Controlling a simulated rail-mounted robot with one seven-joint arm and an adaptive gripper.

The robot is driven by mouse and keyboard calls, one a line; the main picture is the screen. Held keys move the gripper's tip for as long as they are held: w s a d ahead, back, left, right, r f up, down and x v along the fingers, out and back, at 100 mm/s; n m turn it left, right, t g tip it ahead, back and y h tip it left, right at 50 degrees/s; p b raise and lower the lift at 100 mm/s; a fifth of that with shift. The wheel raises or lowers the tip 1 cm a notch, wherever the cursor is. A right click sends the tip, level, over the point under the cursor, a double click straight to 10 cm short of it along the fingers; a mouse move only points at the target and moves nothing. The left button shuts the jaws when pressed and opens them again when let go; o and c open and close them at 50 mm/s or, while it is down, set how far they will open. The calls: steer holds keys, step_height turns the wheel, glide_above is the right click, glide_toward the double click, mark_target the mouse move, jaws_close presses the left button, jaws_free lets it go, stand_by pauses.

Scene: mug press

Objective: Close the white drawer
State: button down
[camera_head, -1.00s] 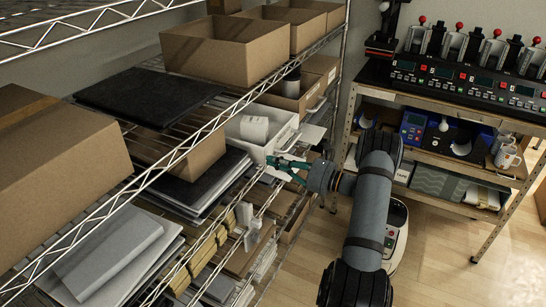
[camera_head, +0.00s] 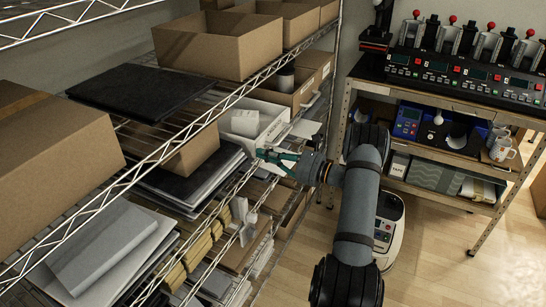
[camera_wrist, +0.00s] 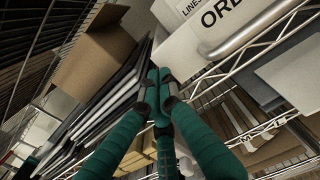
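The white drawer (camera_head: 272,133) sits on the wire shelf in the head view. Its open top shows a white block-like item (camera_head: 245,122) inside, and it appears pulled out toward the aisle. In the wrist view its white front (camera_wrist: 185,48) carries a printed label and a curved grey handle (camera_wrist: 245,36). My gripper (camera_head: 262,155) is at the near left corner of the drawer front. In the wrist view my gripper's teal fingers (camera_wrist: 160,76) meet at the tips, with nothing seen between them. They are left of the handle; whether they touch the drawer is unclear.
Dark flat folders (camera_head: 190,178) and a cardboard box (camera_head: 185,150) lie left of the drawer. Wire shelf edges (camera_head: 215,110) run along and above it. A workbench (camera_head: 450,90) with machines stands right. Wooden floor (camera_head: 430,250) is open below.

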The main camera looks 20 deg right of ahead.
steer(key=b+v, duration=0.4)
steer(key=v, duration=1)
steer(key=shift+w, duration=0.1)
steer(key=p+x, duration=0.4)
steer(key=x, duration=0.9)
steer(key=shift+a, duration=0.25)
steer(key=shift+w, duration=0.1)
